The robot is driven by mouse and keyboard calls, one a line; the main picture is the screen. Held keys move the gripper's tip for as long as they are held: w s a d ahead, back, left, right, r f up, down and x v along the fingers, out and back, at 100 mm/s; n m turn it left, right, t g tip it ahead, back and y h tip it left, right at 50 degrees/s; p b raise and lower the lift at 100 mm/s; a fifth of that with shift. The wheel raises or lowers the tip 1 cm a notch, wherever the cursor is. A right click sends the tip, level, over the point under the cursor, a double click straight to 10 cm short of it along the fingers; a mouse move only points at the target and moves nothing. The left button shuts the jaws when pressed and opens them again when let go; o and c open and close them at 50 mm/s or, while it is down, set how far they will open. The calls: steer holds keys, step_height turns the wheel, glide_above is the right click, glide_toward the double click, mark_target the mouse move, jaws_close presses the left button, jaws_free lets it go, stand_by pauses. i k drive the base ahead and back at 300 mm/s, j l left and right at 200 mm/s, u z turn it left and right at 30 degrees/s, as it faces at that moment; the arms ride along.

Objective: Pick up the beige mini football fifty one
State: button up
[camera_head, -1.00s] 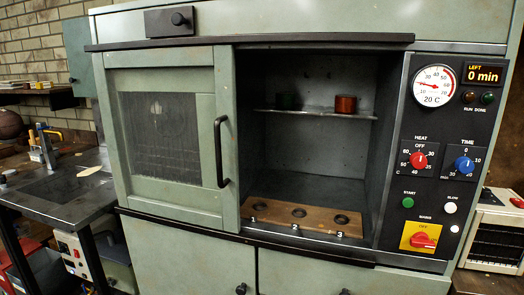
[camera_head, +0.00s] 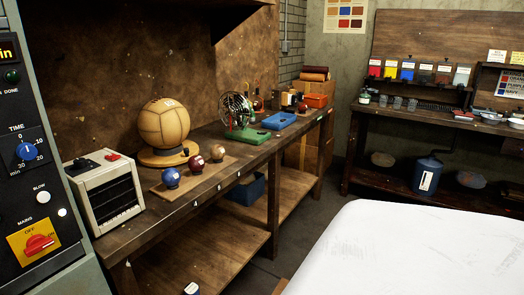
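Three small balls rest in a row on a wooden board (camera_head: 188,184) on the long workbench: a blue one (camera_head: 171,177), a dark red one (camera_head: 196,163) and a pale, beige-looking one (camera_head: 217,152) at the far end. Each seems to carry a small light mark, too small to read, so I cannot tell which is number fifty one. A large tan panelled ball (camera_head: 164,124) sits on a round wooden stand behind them, with a small tag on top. My gripper is not in view.
A cream heater-like box (camera_head: 105,188) stands at the bench's near left end. A green-based wire machine (camera_head: 238,115) and a blue tray (camera_head: 279,121) lie farther along the bench (camera_head: 227,179). A smooth white surface (camera_head: 405,250) fills the lower right. Dark floor shows between.

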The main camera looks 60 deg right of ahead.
mark_target(217, 152)
steer(key=z, duration=1.4)
steer(key=i+l+u, duration=0.1)
steer(key=u, duration=0.55)
steer(key=i+l+u, duration=0.15)
steer(key=l, duration=0.15)
steer(key=i+l+u, duration=0.2)
steer(key=l+u, duration=0.15)
steer(key=l, duration=0.25)
steer(key=i+l, duration=0.1)
steer(key=l, duration=0.35)
steer(key=i+l+u, duration=0.1)
steer(key=l, duration=0.35)
steer(key=i+l, duration=0.1)
steer(key=l, duration=0.3)
steer(key=i+l+u, duration=0.1)
steer(key=l, duration=0.35)
steer(key=i, duration=0.45)
